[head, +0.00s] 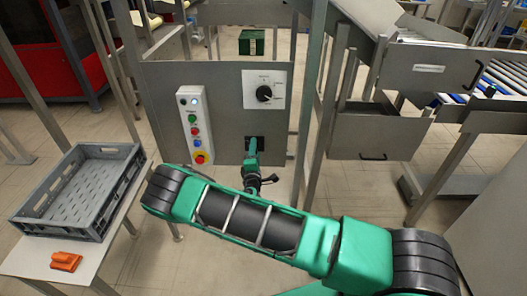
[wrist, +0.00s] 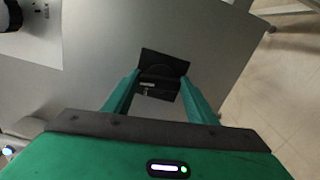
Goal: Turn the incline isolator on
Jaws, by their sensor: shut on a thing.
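The grey control panel (head: 225,120) stands ahead of me. Low on its right side is a small black switch unit, which I take to be the isolator (head: 260,141). In the wrist view the isolator (wrist: 163,58) is a black square plate with a dark handle block and a small pale label too small to read. My gripper (head: 253,150) reaches to it from the front. In the wrist view my gripper (wrist: 162,77) has one green finger on each side of the handle block, shut on it. The handle's exact angle is hard to tell.
A white plate with a black rotary knob (head: 264,93) is above the isolator. A button box (head: 195,124) with a red-and-yellow stop is to the left. A grey crate (head: 130,190) and an orange object (head: 66,261) lie on the left table. A metal post (head: 310,100) stands close right.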

